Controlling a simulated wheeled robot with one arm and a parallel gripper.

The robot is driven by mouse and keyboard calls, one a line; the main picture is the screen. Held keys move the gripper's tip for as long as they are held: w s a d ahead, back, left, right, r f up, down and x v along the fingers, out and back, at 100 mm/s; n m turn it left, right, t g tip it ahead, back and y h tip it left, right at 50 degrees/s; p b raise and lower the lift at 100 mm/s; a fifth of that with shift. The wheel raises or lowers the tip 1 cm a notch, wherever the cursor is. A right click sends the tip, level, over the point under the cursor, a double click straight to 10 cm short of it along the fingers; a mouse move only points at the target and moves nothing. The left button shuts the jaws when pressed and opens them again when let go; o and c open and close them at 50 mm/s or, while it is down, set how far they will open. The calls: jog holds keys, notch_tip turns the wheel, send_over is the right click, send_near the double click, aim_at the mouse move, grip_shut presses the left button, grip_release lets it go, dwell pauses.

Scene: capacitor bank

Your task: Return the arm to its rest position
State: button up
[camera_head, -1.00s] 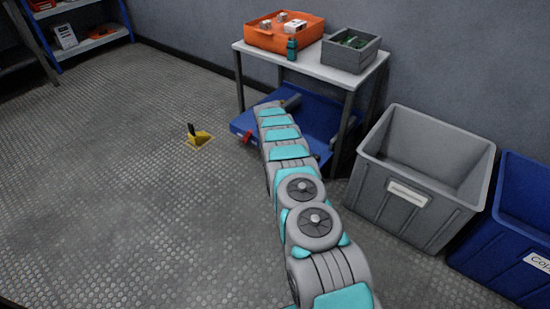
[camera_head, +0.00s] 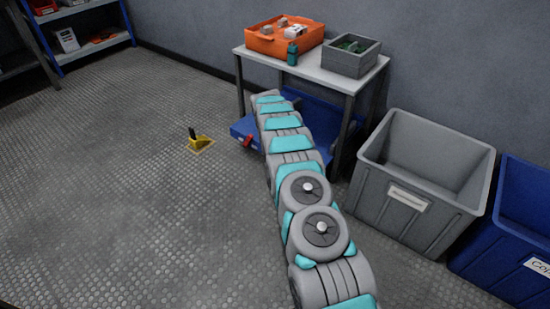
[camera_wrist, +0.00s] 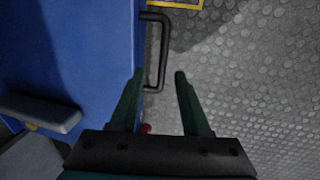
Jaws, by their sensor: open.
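My arm (camera_head: 287,146) reaches out from the bottom of the head view toward the small table, its far end in front of the blue box under the table. My gripper itself is hidden behind the arm in the head view. In the wrist view my gripper (camera_wrist: 160,75) is open, its two dark green fingers apart with nothing held between them. A black handle (camera_wrist: 162,50) on the side of the blue box (camera_wrist: 85,60) lies just beyond the fingertips, near the left one. I cannot tell whether they touch.
A white-topped table (camera_head: 312,66) holds an orange tray (camera_head: 265,41), a teal bottle (camera_head: 292,54) and a grey crate (camera_head: 345,63). A grey bin (camera_head: 405,210) and a blue bin (camera_head: 500,245) stand at right. A yellow floor piece (camera_head: 200,142) is at left; open floor surrounds it.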

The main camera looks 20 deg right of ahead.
jog(key=shift+s+a+r, duration=0.1)
jog(key=shift+s+r, duration=0.05)
jog(key=shift+r, duration=0.5)
jog(key=s+a+r+m+p, duration=0.1)
jog(key=s+a+r, duration=0.2)
jog(key=s+r, duration=0.55)
jog(key=s+a+r+m+g+y+p, duration=0.1)
jog(key=s+a+r, duration=0.2)
jog(key=s+r, duration=0.55)
jog(key=s+a+r+m+p, duration=0.1)
jog(key=s+a+r, duration=0.3)
jog(key=r, duration=0.8)
jog(key=s+r+m+p, duration=0.1)
jog(key=s+r, duration=0.1)
jog(key=s, duration=1.1)
jog(key=s+a+r+m+g, duration=0.1)
jog(key=s+r, duration=0.2)
jog(key=s, duration=1)
jog(key=s+a+r+m+g+p, duration=0.1)
jog(key=s+r, duration=0.2)
jog(key=s, duration=1.1)
jog(key=shift+a+m+y+p, duration=0.25)
jog(key=shift+m+y+p, duration=0.1)
jog(key=shift+m+y, duration=0.05)
jog(key=shift+w, duration=0.15)
